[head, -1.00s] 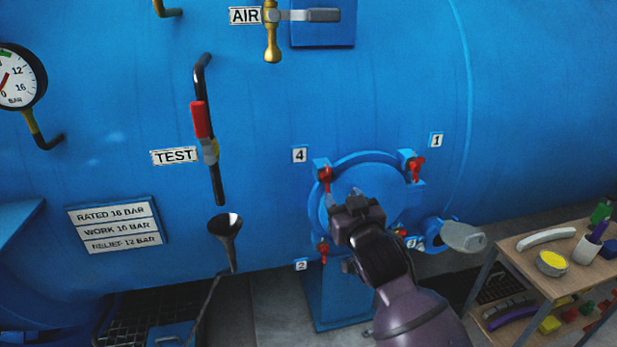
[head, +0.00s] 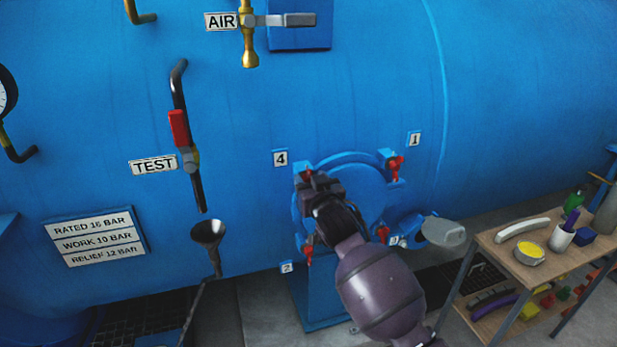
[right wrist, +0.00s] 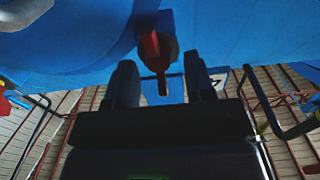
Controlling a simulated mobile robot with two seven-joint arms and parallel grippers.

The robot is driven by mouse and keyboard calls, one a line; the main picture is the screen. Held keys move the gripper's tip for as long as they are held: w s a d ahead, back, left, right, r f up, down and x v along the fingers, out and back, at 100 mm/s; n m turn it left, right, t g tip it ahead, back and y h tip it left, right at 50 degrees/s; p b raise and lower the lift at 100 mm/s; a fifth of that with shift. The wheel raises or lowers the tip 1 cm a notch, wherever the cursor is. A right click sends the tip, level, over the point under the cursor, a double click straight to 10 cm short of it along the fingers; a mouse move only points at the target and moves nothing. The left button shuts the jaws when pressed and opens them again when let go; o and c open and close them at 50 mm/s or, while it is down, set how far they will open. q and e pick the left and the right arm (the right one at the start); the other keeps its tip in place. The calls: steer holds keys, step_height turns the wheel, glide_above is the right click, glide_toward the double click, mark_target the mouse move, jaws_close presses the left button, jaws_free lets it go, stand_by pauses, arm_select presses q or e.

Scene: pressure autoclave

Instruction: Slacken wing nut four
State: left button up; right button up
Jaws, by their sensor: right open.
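Wing nut four (head: 307,174) is red and sits at the upper left of the round blue door (head: 350,190), below the label 4 (head: 280,158). My right gripper (head: 312,182) is in front of it and hides part of it in the head view. In the right wrist view the red wing nut (right wrist: 156,55) hangs between the two dark fingertips (right wrist: 158,85) of my open gripper, with a gap on each side. My left gripper is not in view.
Other red wing nuts sit at label 1 (head: 395,167), at the lower left (head: 308,249) and lower right (head: 383,233) of the door. The test valve (head: 180,128) and funnel (head: 208,234) are left. A wooden cart (head: 500,252) with objects stands at right.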

steer(key=shift+x, duration=0.8)
steer(key=shift+c, duration=0.3)
jaws_close()
